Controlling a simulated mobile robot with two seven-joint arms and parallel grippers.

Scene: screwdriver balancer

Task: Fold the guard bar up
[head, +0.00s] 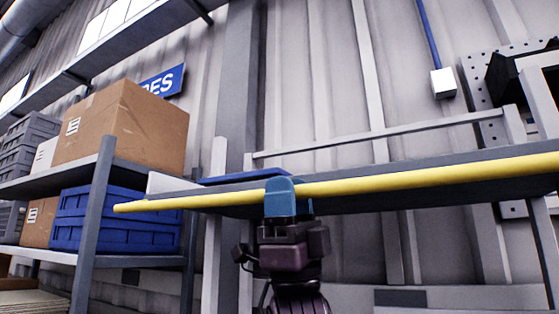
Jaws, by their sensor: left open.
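The guard bar (420,177) is a long yellow bar. It runs across the view along the front edge of a grey shelf (455,186), from a free end at the left out past the right edge, rising slightly to the right. My left gripper (281,197) comes up from below, with blue fingertips pointing up at the bar's left part. It is open, and a blue finger covers a short piece of the bar. I cannot tell whether the fingers touch the bar. My right gripper is not in view.
At the left a grey rack (92,225) holds a cardboard box (125,125) and a blue crate (115,219). A blue flat item (238,178) lies on the shelf behind the bar. A perforated plate with dark equipment (510,80) is at the right.

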